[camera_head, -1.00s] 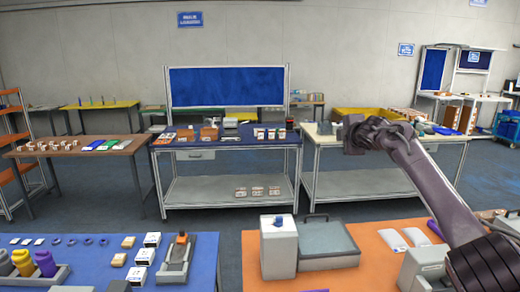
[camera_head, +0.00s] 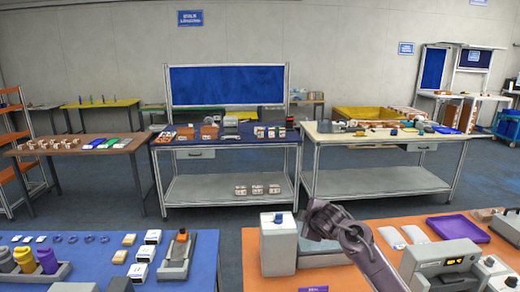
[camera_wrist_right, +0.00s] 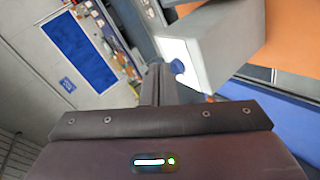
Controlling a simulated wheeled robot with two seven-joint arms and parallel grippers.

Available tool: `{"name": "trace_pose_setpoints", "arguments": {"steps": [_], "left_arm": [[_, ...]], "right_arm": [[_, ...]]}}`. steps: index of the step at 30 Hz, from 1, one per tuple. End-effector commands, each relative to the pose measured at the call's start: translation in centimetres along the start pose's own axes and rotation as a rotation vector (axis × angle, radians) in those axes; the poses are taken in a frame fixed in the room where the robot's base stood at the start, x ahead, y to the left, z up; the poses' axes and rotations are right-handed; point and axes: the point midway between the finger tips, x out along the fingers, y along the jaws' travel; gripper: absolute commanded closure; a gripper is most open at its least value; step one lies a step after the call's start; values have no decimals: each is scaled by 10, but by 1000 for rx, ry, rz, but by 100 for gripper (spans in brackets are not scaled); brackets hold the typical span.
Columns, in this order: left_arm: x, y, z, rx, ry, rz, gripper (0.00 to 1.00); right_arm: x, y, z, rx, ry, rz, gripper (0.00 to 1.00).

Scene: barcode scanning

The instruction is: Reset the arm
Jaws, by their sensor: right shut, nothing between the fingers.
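My right arm comes in from the lower right in the head view. Its gripper (camera_head: 325,213) is above the orange table (camera_head: 360,280), just right of a pale box (camera_head: 277,246) with a blue knob (camera_head: 278,218). In the right wrist view my right gripper (camera_wrist_right: 158,75) has its fingers together with nothing held, and the pale box (camera_wrist_right: 215,50) with its blue knob (camera_wrist_right: 178,66) is close by on the right. My left gripper is not in view.
A blue table (camera_head: 85,268) with bottles, small boxes and a grey stand (camera_head: 176,258) is on the left. Grey floor separates these from the back workbenches.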

Motion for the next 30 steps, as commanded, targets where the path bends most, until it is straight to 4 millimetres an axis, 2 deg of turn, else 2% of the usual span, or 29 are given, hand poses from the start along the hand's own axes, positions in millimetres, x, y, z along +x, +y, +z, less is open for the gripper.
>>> {"name": "trace_pose_setpoints", "arguments": {"steps": [1,6,11,15,18,21,30], "left_arm": [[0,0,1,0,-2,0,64],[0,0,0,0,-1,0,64],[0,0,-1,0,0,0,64],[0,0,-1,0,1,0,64],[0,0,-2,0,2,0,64],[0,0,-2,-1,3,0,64],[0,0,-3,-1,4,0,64]], "right_arm": [[-4,-39,0,56,-4,-39,100],[-38,-136,14,275,-63,-142,100],[-90,-213,38,495,-153,-234,100],[-147,-266,64,688,-258,-303,100],[-184,-291,79,795,-329,-337,100],[-213,-307,90,874,-384,-359,100],[-280,-334,113,1032,-517,-400,100]]}}
